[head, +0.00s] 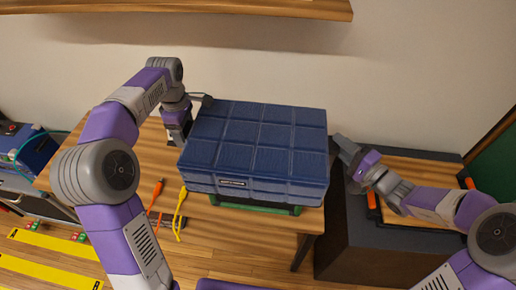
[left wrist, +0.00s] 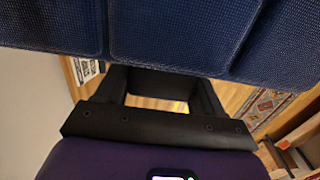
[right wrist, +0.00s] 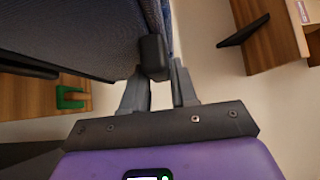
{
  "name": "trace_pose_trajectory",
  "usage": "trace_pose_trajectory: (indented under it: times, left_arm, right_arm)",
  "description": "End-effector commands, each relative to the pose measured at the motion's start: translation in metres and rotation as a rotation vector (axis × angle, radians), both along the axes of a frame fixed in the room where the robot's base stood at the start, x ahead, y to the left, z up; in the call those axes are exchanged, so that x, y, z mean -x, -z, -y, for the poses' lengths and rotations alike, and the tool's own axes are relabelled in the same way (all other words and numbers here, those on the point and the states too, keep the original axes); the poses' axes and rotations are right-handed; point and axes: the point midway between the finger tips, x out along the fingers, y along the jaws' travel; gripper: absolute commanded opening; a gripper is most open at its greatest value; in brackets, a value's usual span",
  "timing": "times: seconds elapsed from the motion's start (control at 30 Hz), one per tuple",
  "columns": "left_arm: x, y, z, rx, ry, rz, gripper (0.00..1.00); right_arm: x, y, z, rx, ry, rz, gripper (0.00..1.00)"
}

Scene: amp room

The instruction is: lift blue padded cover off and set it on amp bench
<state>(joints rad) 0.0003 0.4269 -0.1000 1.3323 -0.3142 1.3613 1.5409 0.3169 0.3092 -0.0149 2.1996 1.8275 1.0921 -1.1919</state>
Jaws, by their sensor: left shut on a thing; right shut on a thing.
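The blue padded cover (head: 258,145) is a quilted box shape with a small label on its front, above the wooden table in the head view. My left gripper (head: 190,113) is shut on its left side; in the left wrist view the cover (left wrist: 180,40) hides the fingertips. My right gripper (head: 347,150) is shut on a dark tab (right wrist: 153,57) on the cover's right side. A green part (head: 255,207) shows below the cover's front edge; what else is under the cover is hidden. I cannot tell how far the cover is raised.
A dark bench with a wooden top (head: 425,170) stands at the right, with orange-and-black items on it. A wooden shelf (head: 200,8) is overhead. A blue device (head: 35,155) sits at far left.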

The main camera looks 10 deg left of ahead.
Motion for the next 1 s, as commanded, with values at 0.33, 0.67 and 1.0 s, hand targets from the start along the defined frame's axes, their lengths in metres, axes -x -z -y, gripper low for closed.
trace_pose_trajectory:
  times: [0.33,0.67,1.0]
  left_arm:
    - [-0.0003,-0.0003,-0.0004,-0.001,0.0,0.002,0.0]
    - [-0.0007,-0.0013,-0.0004,-0.001,-0.001,0.005,0.0]
    - [-0.0006,-0.0097,-0.0005,-0.001,-0.001,0.005,0.0]
  right_arm:
    - [0.0002,0.0002,0.0002,0.001,0.0,-0.001,0.0]
    - [0.0001,-0.001,0.0001,-0.001,0.0,0.003,0.0]
    - [-0.0001,-0.0093,0.0001,-0.001,0.0,0.002,0.0]
